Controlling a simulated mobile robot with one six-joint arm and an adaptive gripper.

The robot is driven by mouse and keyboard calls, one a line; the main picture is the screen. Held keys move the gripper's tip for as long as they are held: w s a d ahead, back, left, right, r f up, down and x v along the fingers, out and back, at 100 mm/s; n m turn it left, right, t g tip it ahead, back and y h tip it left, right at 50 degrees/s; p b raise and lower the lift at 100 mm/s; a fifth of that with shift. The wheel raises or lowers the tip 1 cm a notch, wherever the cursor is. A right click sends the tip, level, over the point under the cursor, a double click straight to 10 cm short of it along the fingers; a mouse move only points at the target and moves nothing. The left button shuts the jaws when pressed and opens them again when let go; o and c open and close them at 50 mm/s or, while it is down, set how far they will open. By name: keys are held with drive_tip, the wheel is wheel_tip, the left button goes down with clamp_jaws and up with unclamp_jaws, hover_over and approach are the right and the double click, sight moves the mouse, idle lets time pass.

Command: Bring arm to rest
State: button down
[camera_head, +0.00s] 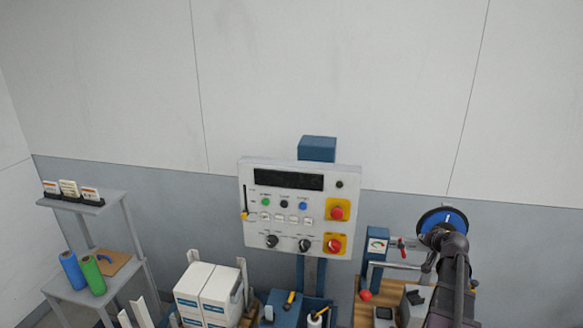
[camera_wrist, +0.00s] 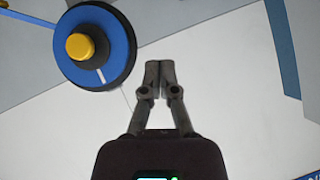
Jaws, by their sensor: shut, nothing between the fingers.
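My gripper (camera_wrist: 160,68) is in the middle of the wrist view, with its two fingertips together and nothing between them. A blue and black round dial with a yellow centre knob (camera_wrist: 82,47) is just left of the fingertips in that view, apart from them. In the head view my dark arm rises at the lower right, and its end overlaps the blue dial (camera_head: 432,217). The fingertips cannot be made out in the head view.
A control panel (camera_head: 283,200) with buttons and knobs stands in the middle. A gauge box (camera_head: 376,244) and a red ball-ended lever (camera_head: 366,295) are left of my arm. White boxes (camera_head: 205,288) and a grey shelf (camera_head: 85,207) are further left. The wall above is bare.

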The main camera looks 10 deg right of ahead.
drive_tip(key=a+f+n+g+y+b, duration=0.2)
drive_tip(key=a+f+b, duration=0.35)
drive_tip(key=a, duration=0.75)
drive_tip(key=a+f+n+g+y+b, duration=0.25)
drive_tip(key=a+f, duration=0.55)
drive_tip(key=a, duration=0.4)
drive_tip(key=s+a+f+n+g+h+b, duration=0.1)
drive_tip(key=s+a+f+g+b, duration=0.2)
drive_tip(key=s+a+f, duration=0.3)
drive_tip(key=s+a+f+n+g+h+b, duration=0.1)
drive_tip(key=s+a+f+g+b, duration=0.2)
drive_tip(key=a, duration=1.1)
drive_tip(key=s+f+b, duration=0.3)
drive_tip(key=shift+s+n+g, duration=0.15)
drive_tip(key=shift+n+g, duration=0.2)
